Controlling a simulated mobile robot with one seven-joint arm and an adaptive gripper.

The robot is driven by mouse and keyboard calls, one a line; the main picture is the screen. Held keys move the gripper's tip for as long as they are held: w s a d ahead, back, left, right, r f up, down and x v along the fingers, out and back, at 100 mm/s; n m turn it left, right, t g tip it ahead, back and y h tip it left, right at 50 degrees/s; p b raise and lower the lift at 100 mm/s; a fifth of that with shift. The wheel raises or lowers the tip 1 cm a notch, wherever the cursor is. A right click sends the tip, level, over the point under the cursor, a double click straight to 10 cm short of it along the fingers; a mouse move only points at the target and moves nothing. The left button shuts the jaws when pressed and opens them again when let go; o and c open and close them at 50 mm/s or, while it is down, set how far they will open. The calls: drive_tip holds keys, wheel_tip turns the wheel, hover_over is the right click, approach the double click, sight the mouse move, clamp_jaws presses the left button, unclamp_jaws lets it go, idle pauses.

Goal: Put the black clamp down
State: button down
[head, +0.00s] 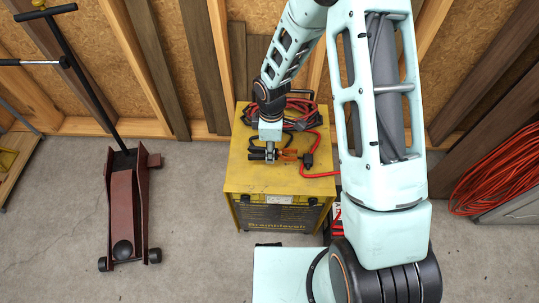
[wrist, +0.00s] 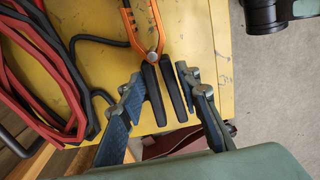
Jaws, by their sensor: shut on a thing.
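The clamp has black handles (wrist: 172,92) and orange metal jaws (wrist: 141,22). My gripper (wrist: 163,82) is shut on its handles, with one blue-padded finger on each side. In the head view my gripper (head: 270,150) points down over the front part of the yellow charger box (head: 238,181), and the clamp's orange part (head: 288,155) sticks out to the right. The clamp is at or just above the box top; I cannot tell whether it touches.
Coiled red and black cables (head: 298,112) lie on the back of the box top. A red floor jack (head: 125,205) stands at left.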

drive_tip(key=shift+w+a+f+b, duration=0.1)
drive_tip(key=shift+w+f+b, duration=0.1)
drive_tip(key=shift+f, duration=0.8)
drive_tip(key=shift+w+a+f+b, duration=0.1)
drive_tip(key=shift+w+f+b, duration=0.1)
drive_tip(key=shift+f, duration=0.8)
drive_tip(key=shift+f, duration=0.3)
drive_tip(key=c, duration=1.4)
unclamp_jaws()
drive_tip(key=shift+r, duration=0.1)
drive_tip(key=shift+c, duration=0.2)
wheel_tip(320, 180, up, 12)
drive_tip(key=p, duration=0.2)
drive_tip(key=shift+r, duration=0.2)
